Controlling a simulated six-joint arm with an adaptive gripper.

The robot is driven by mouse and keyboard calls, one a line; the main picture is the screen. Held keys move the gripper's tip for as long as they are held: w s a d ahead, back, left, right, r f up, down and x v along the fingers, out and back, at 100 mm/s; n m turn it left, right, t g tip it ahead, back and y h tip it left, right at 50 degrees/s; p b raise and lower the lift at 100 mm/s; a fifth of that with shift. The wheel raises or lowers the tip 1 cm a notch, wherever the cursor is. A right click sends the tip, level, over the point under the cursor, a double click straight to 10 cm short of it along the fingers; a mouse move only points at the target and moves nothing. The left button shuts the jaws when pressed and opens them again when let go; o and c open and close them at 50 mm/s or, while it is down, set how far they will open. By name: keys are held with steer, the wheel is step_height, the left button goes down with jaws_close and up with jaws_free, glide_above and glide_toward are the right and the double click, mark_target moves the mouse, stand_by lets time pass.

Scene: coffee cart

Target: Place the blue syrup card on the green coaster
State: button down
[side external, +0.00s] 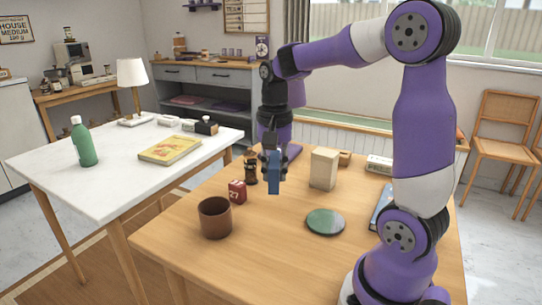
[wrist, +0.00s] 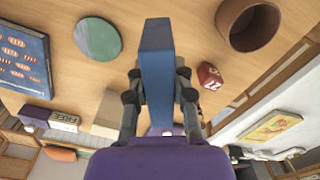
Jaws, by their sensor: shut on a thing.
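The blue syrup card (side external: 274,173) is a thin blue block held upright in my gripper (side external: 272,155). My gripper is shut on it, above the wooden table and left of the green coaster (side external: 325,222). The card (wrist: 156,75) also shows between the fingers of my gripper (wrist: 157,92) in the wrist view. The coaster is a flat round green disc lying on the table with nothing on it. It also shows in the wrist view (wrist: 97,38), apart from the card.
A brown cup (side external: 215,218), a red box (side external: 237,192) and a dark brown figure-like item (side external: 250,170) stand left of the coaster. A beige block (side external: 324,168) stands behind it. A blue book-like item (side external: 382,206) lies to its right. Bare table surrounds the coaster.

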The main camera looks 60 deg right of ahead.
steer(key=s+a+m, duration=0.3)
steer(key=s+m, duration=0.1)
steer(key=s, duration=0.1)
steer(key=m, duration=0.1)
glide_above(326, 220)
step_height(326, 220, down, 8)
steer(key=shift+a+r, duration=0.15)
steer(key=shift+f, duration=2.1)
steer(key=c, duration=0.7)
jaws_free()
steer(key=shift+f, duration=0.1)
steer(key=shift+c, duration=0.2)
